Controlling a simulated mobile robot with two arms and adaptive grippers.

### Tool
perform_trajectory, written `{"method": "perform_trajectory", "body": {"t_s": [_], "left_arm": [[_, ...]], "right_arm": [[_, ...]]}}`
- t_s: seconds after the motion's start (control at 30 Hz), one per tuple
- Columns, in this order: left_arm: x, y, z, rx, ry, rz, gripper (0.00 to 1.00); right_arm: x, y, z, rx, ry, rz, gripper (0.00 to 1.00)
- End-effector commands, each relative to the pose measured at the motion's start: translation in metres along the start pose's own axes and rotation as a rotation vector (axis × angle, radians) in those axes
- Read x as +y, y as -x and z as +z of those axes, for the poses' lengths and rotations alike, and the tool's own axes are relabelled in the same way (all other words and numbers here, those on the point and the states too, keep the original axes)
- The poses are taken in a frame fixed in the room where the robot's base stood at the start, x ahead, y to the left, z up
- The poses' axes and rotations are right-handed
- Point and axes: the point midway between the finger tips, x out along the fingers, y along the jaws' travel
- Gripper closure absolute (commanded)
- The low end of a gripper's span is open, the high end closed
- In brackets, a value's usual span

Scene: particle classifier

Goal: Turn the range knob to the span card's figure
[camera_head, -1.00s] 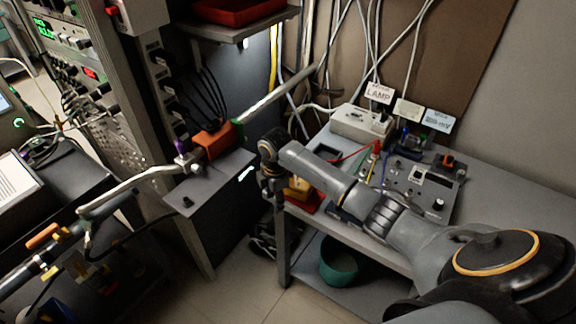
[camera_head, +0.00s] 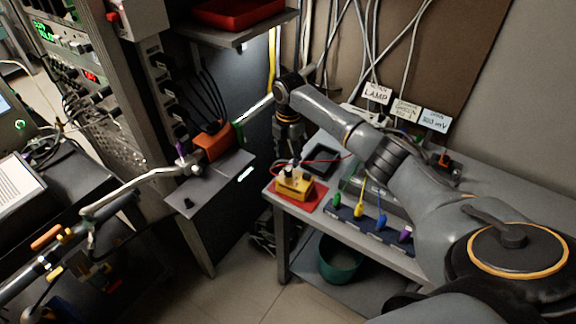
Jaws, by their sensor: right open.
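A white card (camera_head: 436,120) at the right of three cards reads a figure in mV. Its heading and exact figure are too small to read surely. My right gripper (camera_head: 291,163) hangs down, open, just above a yellow box (camera_head: 294,186) on a red mat (camera_head: 318,198). I cannot tell whether it touches the box. A small dark knob-like part shows on top of the box, but I cannot tell if it is the range knob. The grey panel with knobs is mostly hidden behind my right arm. My left gripper is not in view.
Several coloured plugs, including a yellow one (camera_head: 359,204), stand in a dark strip at the table's front edge. A LAMP card (camera_head: 377,93) stands at the back. A teal bin (camera_head: 340,259) sits below. An orange block (camera_head: 213,142) is at left.

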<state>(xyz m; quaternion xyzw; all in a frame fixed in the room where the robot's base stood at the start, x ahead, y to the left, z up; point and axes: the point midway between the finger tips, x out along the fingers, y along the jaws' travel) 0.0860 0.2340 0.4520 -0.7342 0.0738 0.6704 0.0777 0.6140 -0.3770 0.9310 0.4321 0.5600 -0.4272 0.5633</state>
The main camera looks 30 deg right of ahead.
Motion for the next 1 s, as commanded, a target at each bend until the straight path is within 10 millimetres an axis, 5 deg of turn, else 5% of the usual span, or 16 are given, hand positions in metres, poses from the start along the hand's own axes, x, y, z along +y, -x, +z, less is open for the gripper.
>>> {"method": "perform_trajectory", "body": {"t_s": [0.3,0.7,0.93,1.0], "left_arm": [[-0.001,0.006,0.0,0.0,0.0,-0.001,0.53],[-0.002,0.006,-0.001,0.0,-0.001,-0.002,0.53],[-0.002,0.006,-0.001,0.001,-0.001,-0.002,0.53],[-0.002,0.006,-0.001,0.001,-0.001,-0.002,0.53]], "right_arm": [[0.0,-0.049,-0.001,0.001,0.0,-0.002,0.54],[0.0,-0.058,0.0,0.0,0.0,0.0,0.54],[0.0,-0.057,0.0,0.0,0.0,0.001,0.99],[0.0,-0.057,0.0,0.0,0.0,0.001,1.0]]}}
